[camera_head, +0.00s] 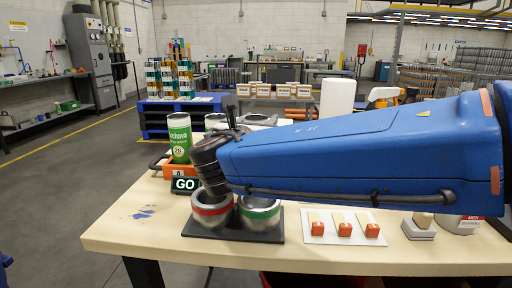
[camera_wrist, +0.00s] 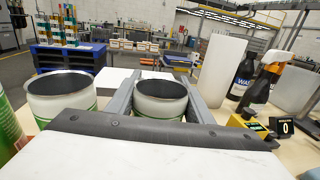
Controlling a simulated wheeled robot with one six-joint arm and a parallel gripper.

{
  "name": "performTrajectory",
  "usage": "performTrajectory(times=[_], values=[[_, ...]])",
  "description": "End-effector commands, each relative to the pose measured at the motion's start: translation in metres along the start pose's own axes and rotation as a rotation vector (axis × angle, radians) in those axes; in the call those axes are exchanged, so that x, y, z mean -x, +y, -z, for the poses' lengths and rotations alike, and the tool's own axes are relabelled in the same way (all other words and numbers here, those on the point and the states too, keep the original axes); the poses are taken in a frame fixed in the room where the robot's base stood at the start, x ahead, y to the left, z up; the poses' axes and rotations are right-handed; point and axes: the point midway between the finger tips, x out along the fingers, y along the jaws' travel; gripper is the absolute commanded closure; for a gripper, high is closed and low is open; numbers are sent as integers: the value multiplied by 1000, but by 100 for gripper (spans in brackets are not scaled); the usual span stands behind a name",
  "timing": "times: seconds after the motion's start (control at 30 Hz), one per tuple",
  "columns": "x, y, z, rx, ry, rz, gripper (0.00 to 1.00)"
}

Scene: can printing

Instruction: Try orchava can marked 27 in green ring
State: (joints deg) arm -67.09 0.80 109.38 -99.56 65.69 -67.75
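The green ring (camera_head: 260,212) is on the right cup of a dark base, beside the red-ringed cup (camera_head: 211,210). In the wrist view, an open-topped white can with a green band (camera_wrist: 160,98) stands between the two fingers of my gripper (camera_wrist: 161,85). The fingers flank it; whether they press on it is unclear. A similar can (camera_wrist: 62,95) stands left, and a green can (camera_wrist: 8,125) is at the left edge. Facing numbers are hidden.
The GO sign (camera_head: 185,184) stands just behind the ringed cups. A white plate with red-and-cream blocks (camera_head: 343,226) and a stamp (camera_head: 420,226) lie to the right.

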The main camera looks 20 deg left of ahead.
Motion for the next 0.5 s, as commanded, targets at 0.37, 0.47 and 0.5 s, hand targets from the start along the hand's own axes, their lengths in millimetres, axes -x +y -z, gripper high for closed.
performTrajectory(times=[0.37,0.47,0.5], values=[[0,0,-5,-1,-1,0,84],[0,0,-16,-3,-2,0,84],[0,0,-22,-3,-1,0,84]])
